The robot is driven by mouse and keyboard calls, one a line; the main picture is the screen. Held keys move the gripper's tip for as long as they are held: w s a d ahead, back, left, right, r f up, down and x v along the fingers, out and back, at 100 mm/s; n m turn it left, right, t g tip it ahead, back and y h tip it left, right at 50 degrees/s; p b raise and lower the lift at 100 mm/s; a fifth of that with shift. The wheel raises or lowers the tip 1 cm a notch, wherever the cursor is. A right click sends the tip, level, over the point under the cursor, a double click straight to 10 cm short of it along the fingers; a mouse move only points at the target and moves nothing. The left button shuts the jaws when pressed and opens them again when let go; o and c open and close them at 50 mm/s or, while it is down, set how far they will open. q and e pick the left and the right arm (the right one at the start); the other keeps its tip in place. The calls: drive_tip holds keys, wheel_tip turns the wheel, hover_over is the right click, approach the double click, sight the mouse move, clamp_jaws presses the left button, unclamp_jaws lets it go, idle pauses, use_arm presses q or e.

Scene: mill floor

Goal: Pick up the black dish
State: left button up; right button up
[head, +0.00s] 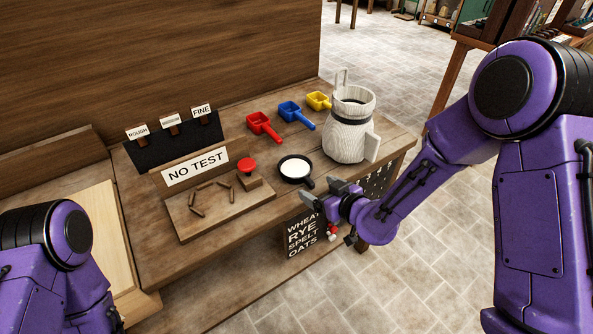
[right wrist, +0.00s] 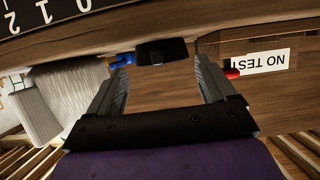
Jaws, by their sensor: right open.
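The black dish (head: 281,169) is small and round, with a short handle and white contents. It sits on the wooden bench near its front edge, and its dark side shows in the right wrist view (right wrist: 163,51). My right gripper (head: 318,189) is open and empty, just in front of the dish's handle. In the right wrist view its fingers (right wrist: 160,66) stand apart, with the dish beyond and between them. My left gripper is out of view; only my left arm shows.
A red button (head: 247,165) and the NO TEST board (head: 195,168) stand left of the dish. A white wooden jug (head: 349,138) stands right. Red (head: 263,125), blue (head: 295,113) and yellow scoops (head: 318,100) lie behind. A grain sign (head: 304,236) hangs below the front edge.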

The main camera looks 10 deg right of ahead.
sight(312, 183)
drive_tip(key=x, duration=0.2)
drive_tip(key=p+x, duration=0.1)
drive_tip(key=x, duration=0.2)
drive_tip(key=shift+w+d+r, duration=0.1)
drive_tip(key=shift+r, duration=0.1)
drive_tip(key=shift+w+f, duration=0.3)
drive_tip(key=shift+w, duration=0.15)
drive_tip(key=shift+s+r, duration=0.1)
clamp_jaws()
